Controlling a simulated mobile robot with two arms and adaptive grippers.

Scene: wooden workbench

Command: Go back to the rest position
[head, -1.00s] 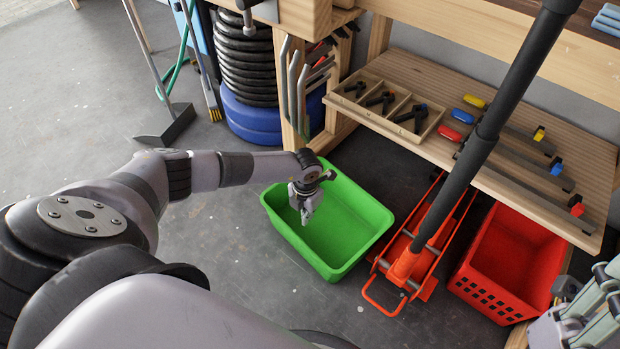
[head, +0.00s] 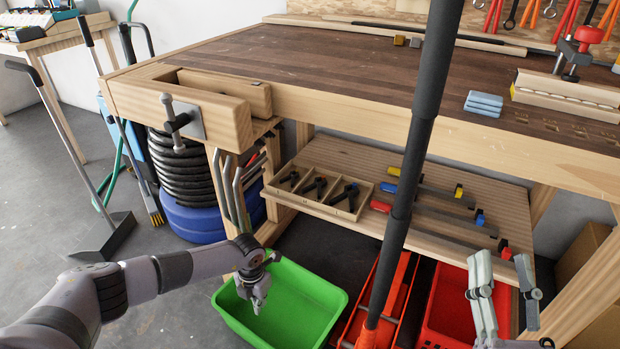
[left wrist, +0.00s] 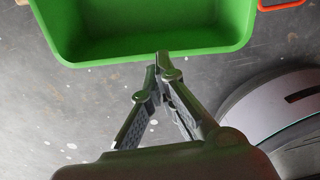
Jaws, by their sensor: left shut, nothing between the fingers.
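My left gripper (head: 258,304) hangs at the near left part of the green bin (head: 333,306) in the head view. In the left wrist view, its fingertips (left wrist: 163,62) meet with nothing between them, beside the rim of the green bin (left wrist: 155,55). My right gripper (head: 503,262) is at the lower right of the head view, fingers pointing up and spread apart, with nothing seen between them. It stands in front of the red crate and the lower shelf edge.
The wooden workbench (head: 330,62) fills the upper picture, with a vise (head: 185,120) at its left corner. The lower shelf (head: 430,225) holds a divided tray (head: 282,200) and clamps. A red jack (head: 396,300) and red crate (head: 445,318) stand on the floor.

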